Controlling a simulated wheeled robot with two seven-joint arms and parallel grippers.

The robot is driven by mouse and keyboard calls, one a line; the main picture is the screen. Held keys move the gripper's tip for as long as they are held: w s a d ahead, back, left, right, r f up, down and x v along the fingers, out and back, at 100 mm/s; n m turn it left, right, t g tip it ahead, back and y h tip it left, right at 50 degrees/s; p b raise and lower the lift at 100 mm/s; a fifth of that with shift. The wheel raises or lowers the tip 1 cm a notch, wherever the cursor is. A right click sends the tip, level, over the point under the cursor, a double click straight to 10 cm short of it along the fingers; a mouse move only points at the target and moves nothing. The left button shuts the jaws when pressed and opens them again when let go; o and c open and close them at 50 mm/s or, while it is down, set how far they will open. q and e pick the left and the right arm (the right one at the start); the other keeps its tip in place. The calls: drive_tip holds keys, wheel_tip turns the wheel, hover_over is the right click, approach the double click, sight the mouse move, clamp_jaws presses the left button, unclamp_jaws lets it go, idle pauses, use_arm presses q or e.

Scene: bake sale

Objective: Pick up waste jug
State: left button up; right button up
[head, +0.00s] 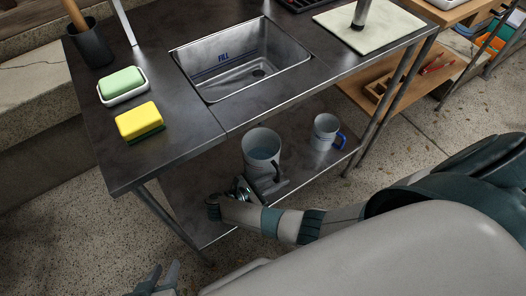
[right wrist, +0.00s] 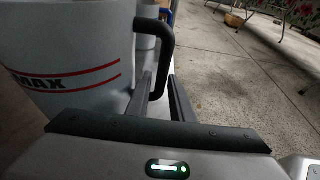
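The waste jug (head: 259,146) is a pale grey jug standing upright on the lower shelf under the sink. In the right wrist view the jug (right wrist: 70,50) shows red lines, part of the word "MAX" and a dark handle (right wrist: 167,48). My right gripper (head: 272,183) is low beside the jug on its near side. In the right wrist view my right gripper's fingers (right wrist: 163,100) are apart, with the lower part of the handle seen between them. My left gripper (head: 163,275) is open and empty above the floor at the bottom edge, away from the table.
A smaller white jug with a blue handle (head: 325,132) stands to the right on the lower shelf (head: 190,185). Above are the metal sink (head: 225,80), a yellow sponge (head: 138,121) and a green soap bar (head: 121,82) on the counter. Table legs flank the shelf.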

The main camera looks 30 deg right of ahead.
clamp_jaws()
idle(1.4)
